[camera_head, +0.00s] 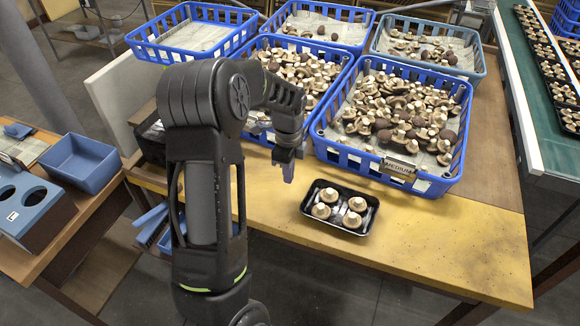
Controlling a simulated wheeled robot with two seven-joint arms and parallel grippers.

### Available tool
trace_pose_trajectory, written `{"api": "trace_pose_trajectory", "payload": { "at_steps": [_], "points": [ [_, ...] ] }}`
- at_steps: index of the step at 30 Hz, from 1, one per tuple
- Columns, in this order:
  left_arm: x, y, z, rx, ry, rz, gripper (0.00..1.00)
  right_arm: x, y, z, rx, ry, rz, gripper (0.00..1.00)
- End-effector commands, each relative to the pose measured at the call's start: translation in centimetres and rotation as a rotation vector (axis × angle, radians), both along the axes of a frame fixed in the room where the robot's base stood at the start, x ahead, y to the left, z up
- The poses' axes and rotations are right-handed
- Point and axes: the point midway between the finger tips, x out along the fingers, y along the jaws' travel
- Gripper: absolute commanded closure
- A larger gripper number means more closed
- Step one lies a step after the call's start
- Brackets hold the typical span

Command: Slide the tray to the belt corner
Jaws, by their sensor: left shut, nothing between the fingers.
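A small black tray (323,220) holding several pale mushrooms sits on the yellow worktable (420,240), near its front edge. My left gripper (288,175) points down just beyond the tray's back left corner, with a small gap showing in the picture. Its fingers are shut and empty. My left arm hides part of the table to the left of the tray. The green belt (552,150) is at the far right, with a white rail along its near side. My right gripper is out of view.
A blue crate of mushrooms with a "MEDIUM" label (399,168) stands right behind the tray. More crates stand farther back, including an empty-looking blue one (140,46). The tabletop right of the tray is clear. A blue bin (80,165) is at left.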

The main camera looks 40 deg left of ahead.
Motion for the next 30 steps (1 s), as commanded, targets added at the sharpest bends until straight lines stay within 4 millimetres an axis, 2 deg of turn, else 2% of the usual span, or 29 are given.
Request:
{"api": "trace_pose_trajectory", "payload": {
  "at_steps": [6, 9, 12, 16, 30],
  "points": [
    [-0.1, -0.1, -4.5, -0.002, 0.006, 0.0, 1.0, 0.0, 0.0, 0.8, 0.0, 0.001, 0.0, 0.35],
    [0.0, -0.3, -6.1, -0.001, 0.003, -0.001, 1.0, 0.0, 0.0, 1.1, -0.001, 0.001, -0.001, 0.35],
    [0.7, -2.1, -5.6, -0.001, 0.001, -0.005, 1.0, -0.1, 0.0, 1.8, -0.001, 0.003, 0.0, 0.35],
    [1.2, -3.2, -5.8, 0.0, 0.0, -0.002, 1.0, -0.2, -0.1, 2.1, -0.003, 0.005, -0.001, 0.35],
    [1.4, -3.9, -5.9, 0.0, 0.0, 0.0, 1.0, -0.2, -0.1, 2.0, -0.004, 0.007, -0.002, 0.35]
  ]
}}
